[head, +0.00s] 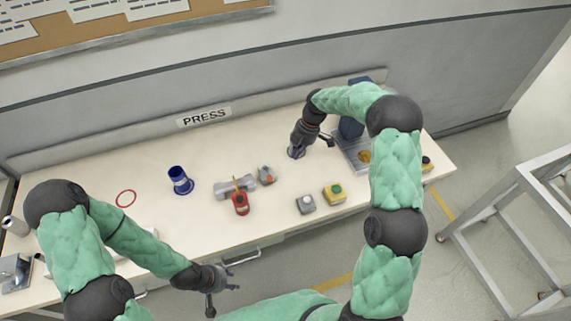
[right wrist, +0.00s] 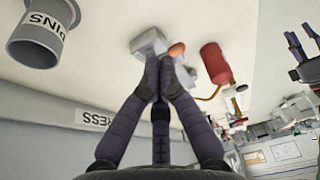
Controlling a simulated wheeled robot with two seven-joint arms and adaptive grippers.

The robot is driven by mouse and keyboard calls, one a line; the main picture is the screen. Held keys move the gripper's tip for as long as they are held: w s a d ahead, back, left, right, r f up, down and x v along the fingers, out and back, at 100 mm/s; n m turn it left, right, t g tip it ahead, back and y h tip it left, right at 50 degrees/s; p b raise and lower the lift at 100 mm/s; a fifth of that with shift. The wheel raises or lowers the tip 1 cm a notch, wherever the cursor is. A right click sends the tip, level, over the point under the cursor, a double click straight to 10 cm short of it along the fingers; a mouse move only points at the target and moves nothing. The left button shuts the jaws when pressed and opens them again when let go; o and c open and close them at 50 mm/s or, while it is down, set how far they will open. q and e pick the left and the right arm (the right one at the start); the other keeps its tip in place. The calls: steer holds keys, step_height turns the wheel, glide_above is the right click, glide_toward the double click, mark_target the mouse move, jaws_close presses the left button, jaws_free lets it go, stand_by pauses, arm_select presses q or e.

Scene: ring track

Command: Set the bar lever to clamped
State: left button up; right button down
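A lever with a red grip (head: 240,204) and a thin orange rod sits on a grey bar-shaped fixture (head: 222,191) mid-table. The red grip (right wrist: 213,62) also shows in the right wrist view, past the fingers. No position marking is legible. Just right of it is a small grey box with an orange knob (head: 266,174). My right gripper (head: 325,141) is right of both, above the table; its fingertips (right wrist: 163,60) meet with nothing visible between them and overlap the box in view. My left gripper (head: 222,293) is open and empty before the table's front edge.
A grey PINS cup (right wrist: 36,40) stands near my right gripper. A press base (head: 350,152), a yellow button box (head: 334,194) and a grey button box (head: 305,204) stand right.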

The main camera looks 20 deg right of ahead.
mark_target(268, 175)
steer(key=x, duration=0.3)
steer(key=a+x, duration=0.1)
steer(key=x, duration=0.3)
steer(key=a+x, duration=0.1)
steer(key=x, duration=0.2)
steer(key=shift+a, duration=0.9)
steer(key=shift+s+a+m+b, duration=0.3)
steer(key=shift+a+m+b, duration=0.15)
steer(key=shift+m, duration=0.25)
